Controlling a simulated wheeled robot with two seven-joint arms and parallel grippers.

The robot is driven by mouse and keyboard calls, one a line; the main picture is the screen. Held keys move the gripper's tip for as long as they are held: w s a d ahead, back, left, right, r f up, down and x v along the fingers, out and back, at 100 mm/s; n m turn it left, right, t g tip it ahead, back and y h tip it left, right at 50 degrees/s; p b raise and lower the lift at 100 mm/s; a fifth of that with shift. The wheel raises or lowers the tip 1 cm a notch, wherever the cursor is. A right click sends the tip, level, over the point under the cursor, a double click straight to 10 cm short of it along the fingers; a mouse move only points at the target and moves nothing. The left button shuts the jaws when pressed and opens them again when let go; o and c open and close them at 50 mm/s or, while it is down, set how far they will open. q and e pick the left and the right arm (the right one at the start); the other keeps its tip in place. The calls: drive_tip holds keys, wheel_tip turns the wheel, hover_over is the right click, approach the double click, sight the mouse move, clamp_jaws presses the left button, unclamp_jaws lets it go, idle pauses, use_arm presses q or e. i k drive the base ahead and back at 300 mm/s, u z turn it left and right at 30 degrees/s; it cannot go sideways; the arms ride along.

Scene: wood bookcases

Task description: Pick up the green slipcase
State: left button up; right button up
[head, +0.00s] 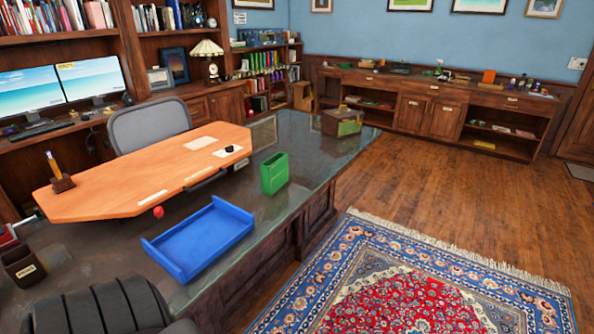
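The green slipcase (274,174) stands upright on the dark, glossy top of the large desk (316,159), near the desk's front edge. It looks like a narrow box with an open top, and I see nothing in it. Nothing touches it from the sides. Neither of my grippers shows in the head view.
A blue tray (199,238) lies left of the slipcase. An orange-wood board (110,185) with papers and a pencil holder (60,178) lies behind it. A green-brown box (342,121) stands farther back. The patterned rug (400,290) and wooden floor (450,190) look clear.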

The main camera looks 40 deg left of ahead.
sight(273, 177)
drive_tip(key=u, duration=0.35)
drive_tip(key=i, duration=0.8)
drive_tip(key=u, duration=0.5)
